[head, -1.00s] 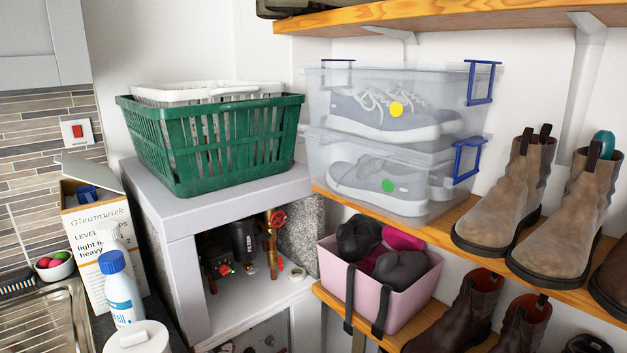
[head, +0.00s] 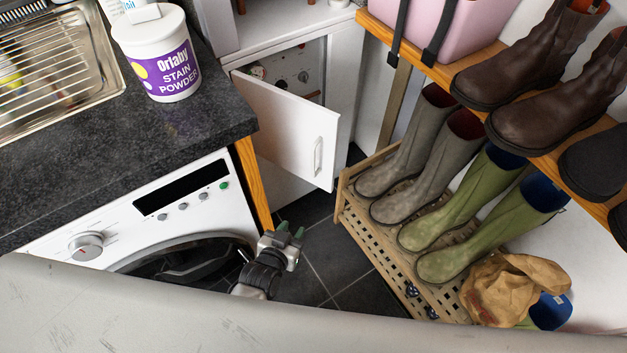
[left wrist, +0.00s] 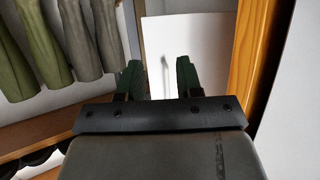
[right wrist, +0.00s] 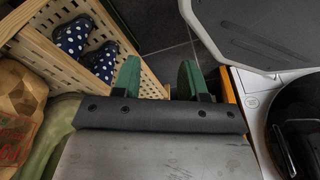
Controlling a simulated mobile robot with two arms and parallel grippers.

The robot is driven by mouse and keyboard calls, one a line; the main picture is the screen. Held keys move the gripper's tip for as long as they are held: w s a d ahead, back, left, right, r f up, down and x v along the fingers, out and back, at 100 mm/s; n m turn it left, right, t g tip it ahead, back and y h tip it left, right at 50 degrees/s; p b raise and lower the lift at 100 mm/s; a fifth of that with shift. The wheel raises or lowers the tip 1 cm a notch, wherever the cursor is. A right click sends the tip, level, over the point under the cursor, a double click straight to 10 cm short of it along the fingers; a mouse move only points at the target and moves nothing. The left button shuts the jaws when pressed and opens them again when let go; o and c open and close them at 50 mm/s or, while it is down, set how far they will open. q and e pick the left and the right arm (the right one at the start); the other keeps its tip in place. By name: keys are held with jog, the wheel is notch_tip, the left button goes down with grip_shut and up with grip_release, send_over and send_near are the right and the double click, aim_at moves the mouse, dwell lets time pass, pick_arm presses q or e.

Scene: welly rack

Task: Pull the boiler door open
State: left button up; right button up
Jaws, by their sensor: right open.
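The boiler door (head: 286,124) is a white panel with an upright bar handle (head: 318,157) near its free right edge. It stands partly open, swung out from its left side, and the boiler front (head: 296,72) with dials shows behind it. My left gripper (head: 291,231) is below the door and its handle, apart from both. In the left wrist view its green fingers (left wrist: 158,76) are apart and empty, with the door (left wrist: 205,45) and handle (left wrist: 165,74) beyond them. My right gripper (right wrist: 158,78) is open and empty above the floor; the head view does not show it.
A washing machine (head: 165,205) under a dark worktop (head: 205,115) stands left of my left gripper. A slatted wooden rack (head: 352,212) with several wellies stands to the right. Dark tiled floor (head: 335,250) lies between them. Spotted boots (right wrist: 85,45) sit in the rack.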

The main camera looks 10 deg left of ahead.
aim_at(313, 174)
pick_arm(q)
jog(key=w+d+r+t+b, duration=0.1)
jog(key=w+r+t+b, duration=0.35)
jog(key=r, duration=0.45)
jog(key=shift+h, duration=0.3)
jog(key=x, duration=0.7)
jog(key=b+x, duration=0.1)
jog(key=x, duration=0.3)
jog(key=shift+r, duration=0.25)
pick_arm(e)
jog(key=w+a+r, duration=0.1)
jog(key=w+r, duration=0.1)
jog(key=w, duration=0.4)
jog(key=shift+r+t, duration=0.3)
jog(key=shift+r, duration=0.05)
pick_arm(q)
grip_shut()
